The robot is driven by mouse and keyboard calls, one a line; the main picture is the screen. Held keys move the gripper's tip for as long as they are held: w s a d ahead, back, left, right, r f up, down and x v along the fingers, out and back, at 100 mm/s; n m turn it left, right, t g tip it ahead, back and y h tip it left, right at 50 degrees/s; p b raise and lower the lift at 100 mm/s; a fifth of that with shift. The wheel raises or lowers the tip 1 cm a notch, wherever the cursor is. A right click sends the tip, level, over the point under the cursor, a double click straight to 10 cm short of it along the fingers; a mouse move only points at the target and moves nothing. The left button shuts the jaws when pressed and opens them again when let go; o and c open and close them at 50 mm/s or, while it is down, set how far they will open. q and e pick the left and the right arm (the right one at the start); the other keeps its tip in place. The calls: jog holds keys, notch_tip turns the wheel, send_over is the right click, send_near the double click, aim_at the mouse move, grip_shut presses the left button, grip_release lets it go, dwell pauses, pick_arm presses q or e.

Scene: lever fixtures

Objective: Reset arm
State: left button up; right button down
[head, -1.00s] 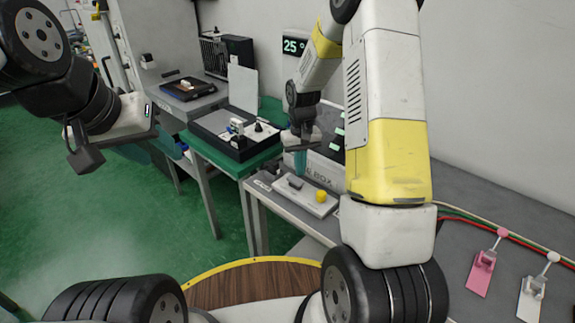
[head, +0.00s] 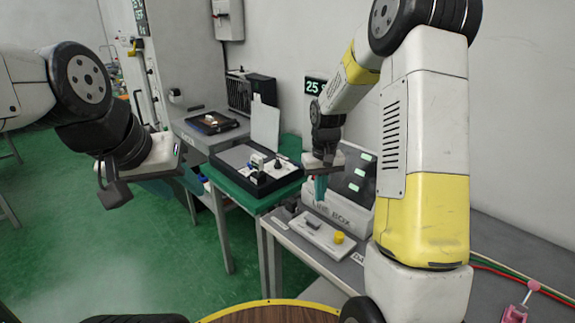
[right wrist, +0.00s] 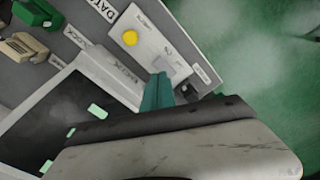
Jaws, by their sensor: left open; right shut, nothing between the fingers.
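My left gripper (head: 170,184) hangs at the left of the head view over the green floor, apart from any fixture; its fingers are open and partly hidden by its own wrist. My right gripper (head: 321,189) points down with its teal fingers shut and empty, close to the screen box. It also shows in the right wrist view (right wrist: 157,92). In the head view it appears above and behind a white panel (head: 322,238) with a yellow knob (head: 338,238) and a dark grey switch (head: 313,224); I cannot tell the exact height of the gap.
A screen box (head: 350,216) stands behind the white panel. A black tray (head: 240,175) with small parts sits on a green-topped table (head: 255,202). A pink lever fixture (head: 515,314) is at the lower right edge. Open green floor (head: 70,240) lies at left.

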jog(key=s+r+t+y, duration=0.1)
jog(key=s+r+t, duration=0.1)
jog(key=s+r, duration=0.45)
jog(key=s+r+t, duration=0.1)
jog(key=s+r, duration=0.3)
jog(key=r, duration=0.5)
jog(key=s+a+r+t, duration=0.1)
jog(key=s+r, duration=0.1)
jog(key=s, duration=0.4)
jog(key=s+a+r+m+t+y, duration=0.1)
jog(key=s+r, duration=0.1)
jog(key=s, duration=0.5)
jog(key=shift+r+t, duration=0.3)
jog(key=shift+t, duration=0.1)
